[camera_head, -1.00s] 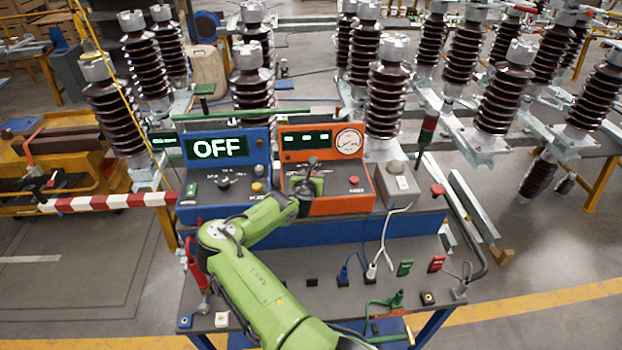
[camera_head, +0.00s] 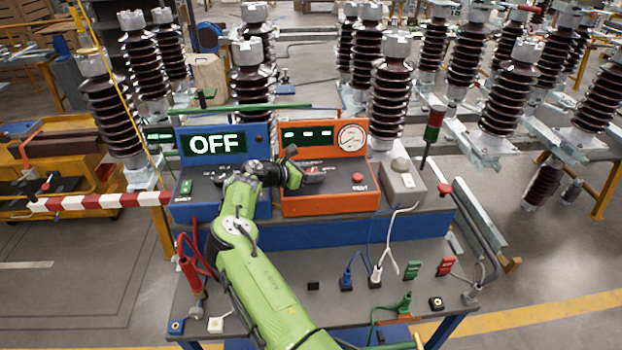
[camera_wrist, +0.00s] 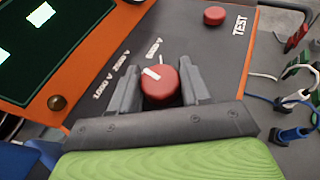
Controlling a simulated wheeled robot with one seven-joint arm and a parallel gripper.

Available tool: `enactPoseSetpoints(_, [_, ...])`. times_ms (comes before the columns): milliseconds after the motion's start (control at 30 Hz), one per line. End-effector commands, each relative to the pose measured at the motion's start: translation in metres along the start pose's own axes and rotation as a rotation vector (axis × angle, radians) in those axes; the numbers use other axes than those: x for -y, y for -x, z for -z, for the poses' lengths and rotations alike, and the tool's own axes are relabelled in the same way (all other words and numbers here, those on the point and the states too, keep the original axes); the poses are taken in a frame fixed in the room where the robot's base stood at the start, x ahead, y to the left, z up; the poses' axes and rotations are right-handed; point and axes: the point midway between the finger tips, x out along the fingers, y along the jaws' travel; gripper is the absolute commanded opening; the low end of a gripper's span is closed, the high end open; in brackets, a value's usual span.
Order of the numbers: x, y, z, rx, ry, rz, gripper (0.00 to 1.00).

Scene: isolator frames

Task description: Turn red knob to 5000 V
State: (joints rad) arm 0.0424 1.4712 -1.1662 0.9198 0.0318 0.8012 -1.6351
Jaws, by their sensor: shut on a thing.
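The red knob (camera_wrist: 160,86) is on the sloped grey face of the orange unit (camera_head: 325,205). In the wrist view it stands between my two fingers, one on each side, and a white mark shows on its upper left top. Small white voltage labels (camera_wrist: 122,60) curve around its left and upper side; the one nearest its top appears to read 5000 V. My gripper (camera_wrist: 160,90) is shut on the knob.
A red TEST button (camera_wrist: 214,16) is on the same face, right of the knob. The blue unit (camera_head: 215,145) stands to the left, its display reading OFF. A grey box (camera_head: 402,182) stands to the right. Cables and plugs (camera_head: 376,275) lie on the lower bench.

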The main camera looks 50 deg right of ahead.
Motion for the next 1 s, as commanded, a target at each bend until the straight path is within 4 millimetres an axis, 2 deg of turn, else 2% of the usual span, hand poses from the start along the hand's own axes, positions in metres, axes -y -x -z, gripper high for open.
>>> enactPoseSetpoints(667, [0.0001, -0.0005, -0.0018, 0.002, -0.023, 0.054, 0.16])
enactPoseSetpoints(700, [0.0001, -0.0006, -0.0018, 0.002, -0.023, 0.054, 0.51])
enactPoseSetpoints(833, [0.0002, -0.0006, -0.0014, 0.001, -0.022, 0.054, 0.69])
enactPoseSetpoints(1000, [0.0002, -0.0004, -0.0008, 0.000, -0.021, 0.054, 0.69])
